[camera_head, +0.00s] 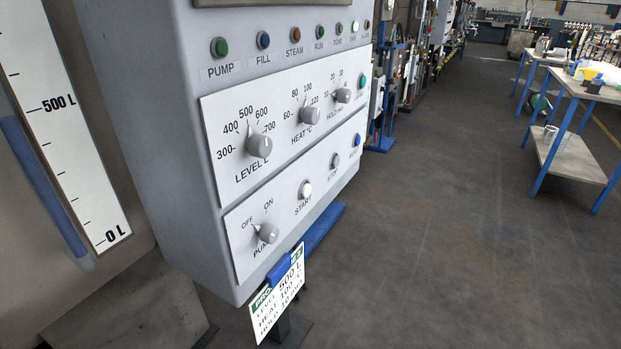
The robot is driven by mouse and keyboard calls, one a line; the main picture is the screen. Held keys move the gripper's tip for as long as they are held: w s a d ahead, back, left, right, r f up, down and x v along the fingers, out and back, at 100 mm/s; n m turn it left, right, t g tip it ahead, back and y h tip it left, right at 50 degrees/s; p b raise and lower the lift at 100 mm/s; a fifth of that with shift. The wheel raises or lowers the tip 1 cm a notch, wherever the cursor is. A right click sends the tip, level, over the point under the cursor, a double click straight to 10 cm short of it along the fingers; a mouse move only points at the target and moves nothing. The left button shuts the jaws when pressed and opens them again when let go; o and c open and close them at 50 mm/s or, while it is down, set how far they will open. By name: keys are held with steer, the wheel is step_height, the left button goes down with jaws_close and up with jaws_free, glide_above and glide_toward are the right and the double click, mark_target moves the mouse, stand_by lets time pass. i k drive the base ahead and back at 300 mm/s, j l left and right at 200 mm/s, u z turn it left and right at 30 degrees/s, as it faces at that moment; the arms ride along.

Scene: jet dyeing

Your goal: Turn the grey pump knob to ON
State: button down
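The grey pump knob (267,233) sits low on the lower white panel (240,255) of the grey control box. Its pointer tip aims up and left, toward the OFF mark (247,220). The ON mark (268,203) is printed above the knob, to the right of OFF. The PUMP label below is partly hidden by the knob. A green PUMP lamp (220,47) is in the top row; I cannot tell if it is lit. My gripper is not in view.
White START button (305,189) and grey STOP button (335,160) lie right of the knob. LEVEL knob (259,146) and HEAT knob (310,112) are above. A recipe card (277,300) hangs below the box. Open floor (450,200) lies right, before a workbench (590,92).

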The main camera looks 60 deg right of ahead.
mark_target(269, 234)
steer(key=k+l+u, duration=0.1)
steer(key=k+l, duration=0.25)
steer(key=l, duration=0.15)
steer(key=k+l, duration=0.35)
steer(key=l+u, duration=0.05)
steer(key=l, duration=0.05)
